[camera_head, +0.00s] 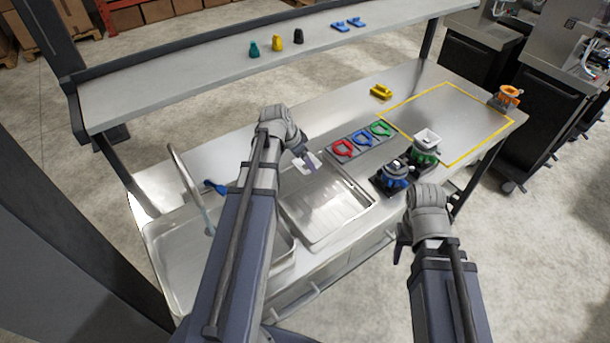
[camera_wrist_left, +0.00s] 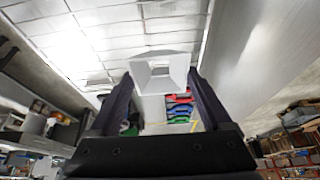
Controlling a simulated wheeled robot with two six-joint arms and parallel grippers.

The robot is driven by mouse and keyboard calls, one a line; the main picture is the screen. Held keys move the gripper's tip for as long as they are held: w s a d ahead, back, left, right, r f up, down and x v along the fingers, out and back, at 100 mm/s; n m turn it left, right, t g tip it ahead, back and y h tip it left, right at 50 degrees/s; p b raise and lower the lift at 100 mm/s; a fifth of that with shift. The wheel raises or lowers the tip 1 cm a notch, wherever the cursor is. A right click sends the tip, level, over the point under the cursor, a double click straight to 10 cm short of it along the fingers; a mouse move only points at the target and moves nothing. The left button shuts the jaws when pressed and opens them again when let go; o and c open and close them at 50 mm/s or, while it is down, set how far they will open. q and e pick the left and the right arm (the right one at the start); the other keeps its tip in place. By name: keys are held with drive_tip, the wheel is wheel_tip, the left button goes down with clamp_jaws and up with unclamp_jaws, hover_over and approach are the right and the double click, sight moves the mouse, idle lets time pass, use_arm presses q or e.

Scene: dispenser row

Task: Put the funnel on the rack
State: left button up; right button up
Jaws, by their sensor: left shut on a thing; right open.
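A pale grey-white funnel with a square mouth (camera_wrist_left: 160,74) is held between the two dark fingers of my left gripper (camera_wrist_left: 158,98). In the head view my left gripper (camera_head: 308,161) hangs over the back of the ribbed metal drainboard (camera_head: 330,205), which may be the rack. Only a small pale part of the funnel shows there, beside the fingers. My right gripper (camera_head: 400,250) is open and empty in front of the counter's front edge, its fingers seen from the side and partly hidden.
A holder strip carries red (camera_head: 343,148), blue (camera_head: 362,138) and green (camera_head: 381,129) rings. A blue dispenser (camera_head: 396,178) and a green one with a white square top (camera_head: 427,141) stand right of it. The sink (camera_head: 185,265) lies left.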

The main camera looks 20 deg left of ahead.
use_arm(q)
drive_tip(key=shift+f+b, duration=1.75)
drive_tip(key=shift+f, duration=0.05)
drive_tip(key=shift+f, duration=0.1)
drive_tip(key=shift+f, duration=0.15)
drive_tip(key=o, duration=1.2)
drive_tip(key=shift+r, duration=0.2)
drive_tip(key=shift+s+r+p, duration=0.15)
drive_tip(key=shift+r+p, duration=0.35)
drive_tip(key=shift+r, duration=0.05)
drive_tip(key=p+v, duration=1)
drive_tip(key=v, duration=0.1)
drive_tip(key=shift+a, duration=0.15)
